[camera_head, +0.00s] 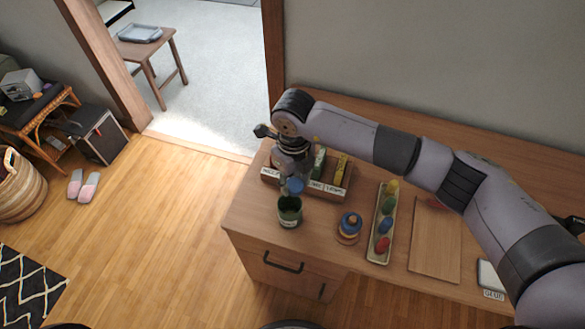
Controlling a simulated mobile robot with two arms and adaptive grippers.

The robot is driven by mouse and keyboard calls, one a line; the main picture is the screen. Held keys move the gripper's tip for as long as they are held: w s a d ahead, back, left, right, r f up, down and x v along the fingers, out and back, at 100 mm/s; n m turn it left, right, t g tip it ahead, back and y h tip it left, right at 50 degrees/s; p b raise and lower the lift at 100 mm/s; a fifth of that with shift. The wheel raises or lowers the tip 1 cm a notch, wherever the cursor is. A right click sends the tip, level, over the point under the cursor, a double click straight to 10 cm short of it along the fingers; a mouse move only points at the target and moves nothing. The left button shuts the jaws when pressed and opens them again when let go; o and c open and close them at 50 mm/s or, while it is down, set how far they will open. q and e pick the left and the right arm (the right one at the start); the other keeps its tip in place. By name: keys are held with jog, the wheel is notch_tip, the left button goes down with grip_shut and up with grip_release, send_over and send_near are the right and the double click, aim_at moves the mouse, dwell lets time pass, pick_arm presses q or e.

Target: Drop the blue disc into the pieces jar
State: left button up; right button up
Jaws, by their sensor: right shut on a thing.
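My right gripper (293,175) points down over the wooden cabinet top. It is shut on the blue disc (294,187), a small blue piece that shows just below the fingers. The disc is over the mouth of a dark green jar (289,213) with a white label, which stands near the cabinet's front left. From this angle I cannot tell whether the disc is above the rim or slightly inside it. I take this to be the pieces jar; its label is too small to read. My left gripper is not in view.
Behind the jar is a labelled wooden box (327,189) with upright blocks. To the right stand a stacked ring toy (349,226), a long tray (374,254) of coloured egg-like pieces, and a wooden board (434,255). Bare wood lies around the jar.

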aim_at(293, 192)
jog(key=shift+a+f, duration=0.1)
jog(key=shift+f, duration=0.25)
jog(key=shift+f+b, duration=1.8)
jog(key=shift+f, duration=0.85)
jog(key=o, duration=0.9)
jog(key=shift+r, duration=0.1)
notch_tip(293, 192, up, 12)
jog(key=shift+f, duration=0.1)
